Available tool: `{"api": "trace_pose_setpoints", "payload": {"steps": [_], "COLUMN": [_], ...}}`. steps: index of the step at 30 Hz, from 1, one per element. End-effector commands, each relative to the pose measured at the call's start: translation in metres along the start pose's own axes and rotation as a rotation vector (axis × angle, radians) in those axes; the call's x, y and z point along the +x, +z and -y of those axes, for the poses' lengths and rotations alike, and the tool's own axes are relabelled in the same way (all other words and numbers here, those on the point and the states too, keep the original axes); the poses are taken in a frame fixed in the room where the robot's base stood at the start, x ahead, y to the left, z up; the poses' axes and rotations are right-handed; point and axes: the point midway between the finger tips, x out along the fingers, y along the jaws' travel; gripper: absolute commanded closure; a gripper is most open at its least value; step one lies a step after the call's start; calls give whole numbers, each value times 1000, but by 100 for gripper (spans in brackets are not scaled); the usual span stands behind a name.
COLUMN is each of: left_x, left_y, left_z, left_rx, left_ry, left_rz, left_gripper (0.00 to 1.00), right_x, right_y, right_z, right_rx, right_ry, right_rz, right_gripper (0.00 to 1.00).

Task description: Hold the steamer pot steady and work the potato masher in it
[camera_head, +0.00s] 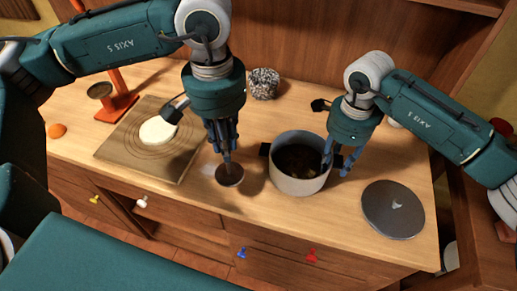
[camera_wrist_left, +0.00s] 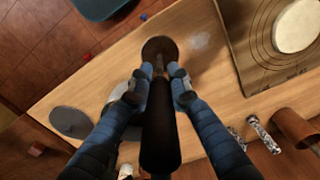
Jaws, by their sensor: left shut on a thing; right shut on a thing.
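The steamer pot (camera_head: 299,184) is a pale pot with dark contents, standing upright on the counter. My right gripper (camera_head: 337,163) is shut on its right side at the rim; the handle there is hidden. My left gripper (camera_head: 225,150) is shut on the potato masher (camera_head: 229,176), left of the pot and outside it. The masher's round brown head points down, at or just above the counter; I cannot tell if it touches. In the left wrist view my fingers (camera_wrist_left: 160,82) close around the masher's dark handle (camera_wrist_left: 160,140), with its head (camera_wrist_left: 159,47) beyond.
A grey lid (camera_head: 393,209) lies right of the pot. A board (camera_head: 117,150) with pale dough (camera_head: 158,130) lies left of the masher. A speckled round object (camera_head: 264,83) and an orange stand (camera_head: 118,108) are farther back. Bare counter lies in front of the pot.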

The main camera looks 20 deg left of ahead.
Motion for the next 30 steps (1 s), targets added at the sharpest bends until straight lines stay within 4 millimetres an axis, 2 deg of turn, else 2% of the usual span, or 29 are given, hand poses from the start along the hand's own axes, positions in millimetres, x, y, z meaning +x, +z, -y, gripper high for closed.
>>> {"api": "trace_pose_setpoints", "payload": {"steps": [21, 26, 30], "left_x": [-1, -9, -24], "left_y": [-2, -23, -57], "left_z": [-1, -19, -50], "left_rx": [0, 2, 2], "left_ry": [1, 5, 6], "left_rz": [-1, -3, -3], "left_gripper": [100, 100, 100], "right_x": [2, 2, 2], "right_y": [-2, -2, -2], "right_z": [-1, -1, -2], "right_rx": [-1, -1, -2], "right_ry": [4, 4, 5], "right_rz": [-6, -6, -6], "right_gripper": [100, 100, 100]}}
